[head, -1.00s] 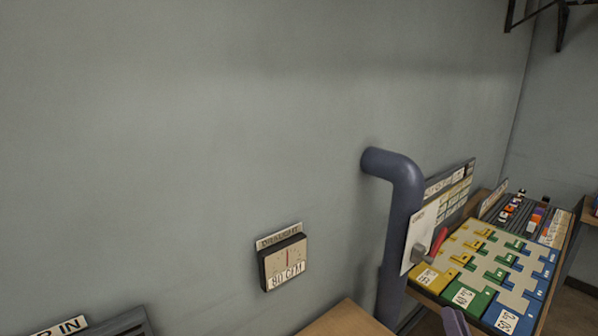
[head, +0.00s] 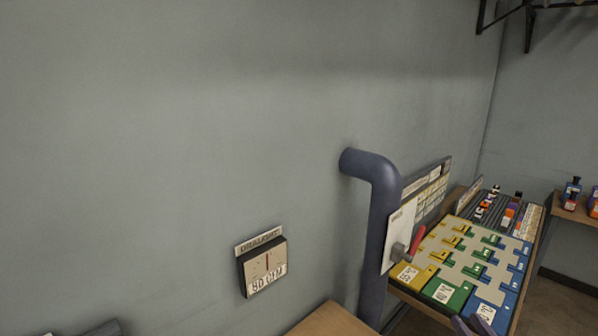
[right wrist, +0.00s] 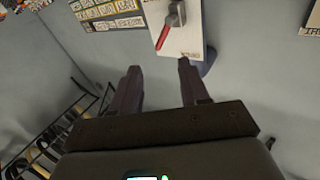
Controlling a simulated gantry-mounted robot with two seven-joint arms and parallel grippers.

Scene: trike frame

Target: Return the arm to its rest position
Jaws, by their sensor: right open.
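My right gripper (head: 472,325) just enters the bottom edge of the head view, with only its fingertips showing in front of the coloured board. In the right wrist view its two dark fingers (right wrist: 158,72) stand apart with nothing between them. Beyond the fingertips in that view is a white panel (right wrist: 183,38) with a red-handled lever (right wrist: 171,22). My left gripper is in neither view.
A yellow, green and blue board (head: 468,262) lies on a bench at right. A blue-grey pipe (head: 377,230) rises beside it along the wall. A draught gauge (head: 264,267) hangs on the wall. A dark rack (right wrist: 45,140) shows in the right wrist view.

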